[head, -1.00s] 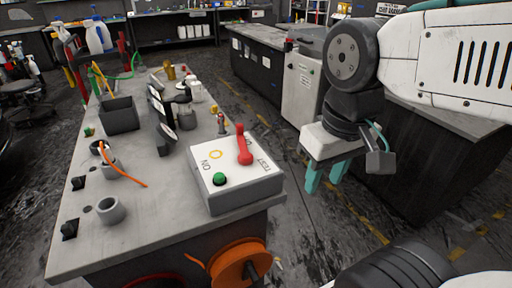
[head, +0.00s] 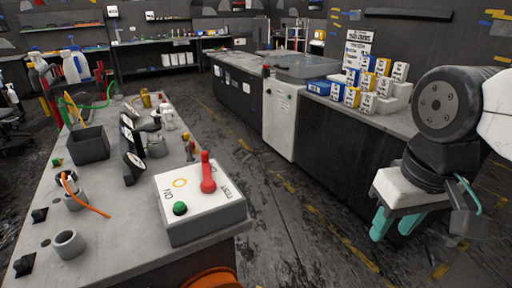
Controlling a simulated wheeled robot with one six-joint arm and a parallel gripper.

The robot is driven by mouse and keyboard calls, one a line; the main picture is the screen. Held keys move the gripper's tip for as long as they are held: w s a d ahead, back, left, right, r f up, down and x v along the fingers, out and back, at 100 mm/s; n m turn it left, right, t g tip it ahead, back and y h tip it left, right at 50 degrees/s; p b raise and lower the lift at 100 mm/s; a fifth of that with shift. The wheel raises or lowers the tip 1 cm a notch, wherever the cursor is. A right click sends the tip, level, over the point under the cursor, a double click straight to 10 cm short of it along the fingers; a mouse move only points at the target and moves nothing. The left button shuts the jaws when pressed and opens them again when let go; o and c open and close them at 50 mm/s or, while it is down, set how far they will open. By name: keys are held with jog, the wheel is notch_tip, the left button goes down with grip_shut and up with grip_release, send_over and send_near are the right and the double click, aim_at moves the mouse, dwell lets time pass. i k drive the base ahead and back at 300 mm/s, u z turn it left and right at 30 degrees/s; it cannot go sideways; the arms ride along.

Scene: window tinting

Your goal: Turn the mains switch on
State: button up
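A grey switch box (head: 203,206) with a pale top sits on the near right corner of the grey workbench (head: 110,230). Its top carries a red lever (head: 207,174), a green button (head: 180,208), a yellow ring mark and the printed words ON and TEST. The red lever stands up near the TEST end. My gripper (head: 393,226), with teal fingers, hangs at the right of the head view, well apart from the box. Its fingers point down with a gap between them, and I see nothing held in it.
A black bin (head: 89,145), grey cups (head: 69,243) and an orange cord (head: 88,207) lie on the bench. A white cabinet (head: 283,118) and a dark counter with stacked small boxes (head: 375,87) stand behind. The floor between bench and counter is clear.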

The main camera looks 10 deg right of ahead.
aim_at(206, 167)
jog(key=z, duration=0.3)
jog(key=i, duration=4.85)
jog(key=u, duration=4.8)
jog(key=i, duration=0.5)
jog(key=u, duration=0.15)
